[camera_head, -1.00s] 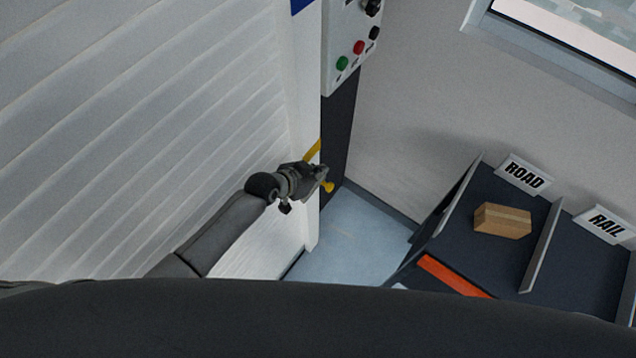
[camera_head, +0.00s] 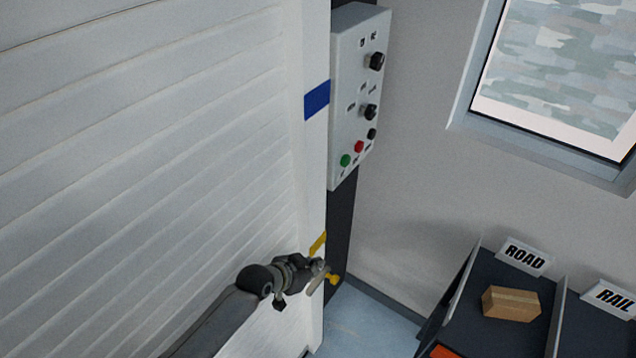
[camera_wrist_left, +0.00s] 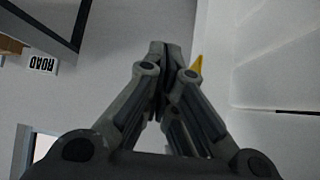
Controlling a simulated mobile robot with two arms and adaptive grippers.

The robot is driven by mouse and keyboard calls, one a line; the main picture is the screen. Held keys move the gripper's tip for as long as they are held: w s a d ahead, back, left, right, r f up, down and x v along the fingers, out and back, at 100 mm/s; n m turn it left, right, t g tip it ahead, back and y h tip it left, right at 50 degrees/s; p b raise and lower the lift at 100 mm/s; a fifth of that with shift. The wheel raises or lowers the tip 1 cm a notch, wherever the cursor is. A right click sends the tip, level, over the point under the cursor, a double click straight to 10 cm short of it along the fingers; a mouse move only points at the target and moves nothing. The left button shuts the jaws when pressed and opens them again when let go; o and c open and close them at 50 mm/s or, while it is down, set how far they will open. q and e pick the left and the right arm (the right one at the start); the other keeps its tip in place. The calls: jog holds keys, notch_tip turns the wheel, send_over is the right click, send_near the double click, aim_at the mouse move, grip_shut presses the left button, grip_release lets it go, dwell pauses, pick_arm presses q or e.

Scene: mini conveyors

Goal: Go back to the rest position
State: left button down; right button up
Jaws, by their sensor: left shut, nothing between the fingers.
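My left gripper (camera_head: 318,272) is at the lower middle of the head view, in front of the edge of the white shutter door (camera_head: 150,150). It is close to a yellow lever (camera_head: 334,279), and I cannot tell whether the two touch. In the left wrist view the gripper's fingers (camera_wrist_left: 160,55) are together with nothing between them. A yellow tip (camera_wrist_left: 197,64) shows just beside the fingers there. My right gripper is not in view.
A grey control box (camera_head: 357,90) with knobs and buttons is on the wall above the gripper. A dark bin with a ROAD sign (camera_head: 525,256) and a RAIL sign (camera_head: 610,298) holds a cardboard box (camera_head: 511,303) at lower right. A window (camera_head: 560,75) is at upper right.

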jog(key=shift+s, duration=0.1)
pick_arm(q)
jog(key=s+a+r+n+g+y, duration=0.1)
jog(key=s+a+r+n+y, duration=0.15)
jog(key=s+a, duration=0.5)
jog(key=s+a+r+n+g+y, duration=0.1)
jog(key=s+a+r+n+y, duration=0.2)
jog(key=s, duration=0.8)
jog(key=s+a+r+n+g+y, duration=0.1)
jog(key=s+a+r+g, duration=0.15)
jog(key=s+a, duration=0.55)
notch_tip(320, 180, down, 32)
jog(key=s+d+f+b, duration=0.1)
jog(key=s+b, duration=0.1)
jog(key=b, duration=0.6)
jog(key=s+a+f+g+b, duration=0.1)
jog(key=s+f+b, duration=0.2)
jog(key=s+f, duration=0.5)
jog(key=s+a+f+b, duration=0.1)
jog(key=s+f+b, duration=0.2)
jog(key=s+f, duration=0.6)
notch_tip(320, 180, down, 7)
jog(key=shift+s+a+r+m+g+b, duration=0.15)
jog(key=shift+s+a+m+g+b, duration=0.1)
jog(key=shift+a+m+g+b, duration=0.15)
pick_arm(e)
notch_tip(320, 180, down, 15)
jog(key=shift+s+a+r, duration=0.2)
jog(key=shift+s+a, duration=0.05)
